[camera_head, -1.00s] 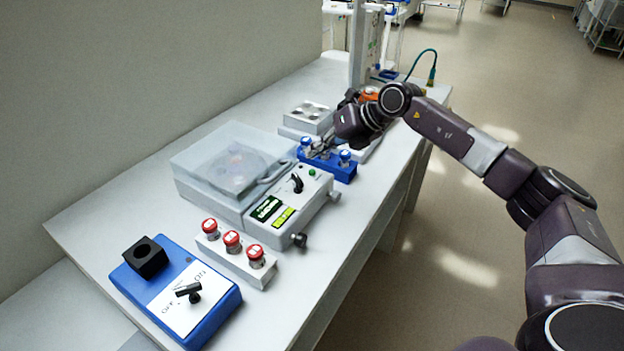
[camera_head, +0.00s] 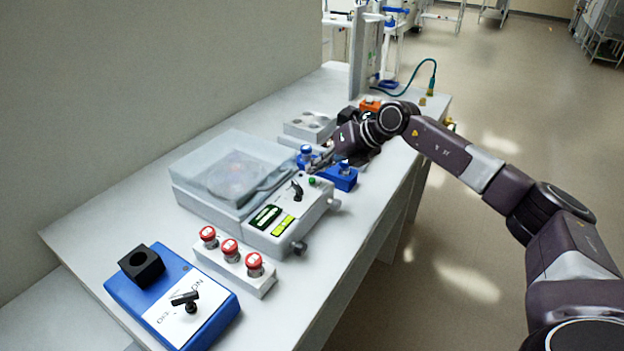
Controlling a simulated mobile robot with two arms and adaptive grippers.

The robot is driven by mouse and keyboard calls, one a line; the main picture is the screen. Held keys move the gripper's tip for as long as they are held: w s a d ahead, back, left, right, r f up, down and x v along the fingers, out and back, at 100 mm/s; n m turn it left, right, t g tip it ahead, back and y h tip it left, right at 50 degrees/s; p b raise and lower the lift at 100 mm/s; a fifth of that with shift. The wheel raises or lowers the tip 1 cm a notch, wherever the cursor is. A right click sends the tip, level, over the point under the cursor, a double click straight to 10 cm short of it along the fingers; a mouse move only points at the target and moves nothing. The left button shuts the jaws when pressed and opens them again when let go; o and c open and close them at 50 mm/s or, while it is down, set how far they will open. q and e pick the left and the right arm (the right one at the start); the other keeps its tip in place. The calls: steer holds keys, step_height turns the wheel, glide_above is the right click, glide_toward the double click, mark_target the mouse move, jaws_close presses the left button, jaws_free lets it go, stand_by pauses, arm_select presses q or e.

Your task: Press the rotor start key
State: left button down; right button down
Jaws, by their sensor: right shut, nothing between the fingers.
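The rotor device is a grey box with a clear lid (camera_head: 232,172) and a control panel (camera_head: 287,212). The panel carries a black knob (camera_head: 297,191), a green key (camera_head: 312,181) and two lit green displays (camera_head: 284,225). My right gripper (camera_head: 312,168) is shut and empty. Its fingertips are just above and behind the green key, near the panel's far end; I cannot tell whether they touch it. My left gripper is not in view.
A blue rack (camera_head: 343,179) with blue-capped vials stands right behind the panel, partly hidden by my gripper. Several red-capped vials sit in a white rack (camera_head: 233,270) in front. A blue switch box (camera_head: 167,303) is nearest. A grey block (camera_head: 309,127) stands farther back.

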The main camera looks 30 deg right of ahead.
stand_by(0.7)
steer(key=shift+f, duration=0.45)
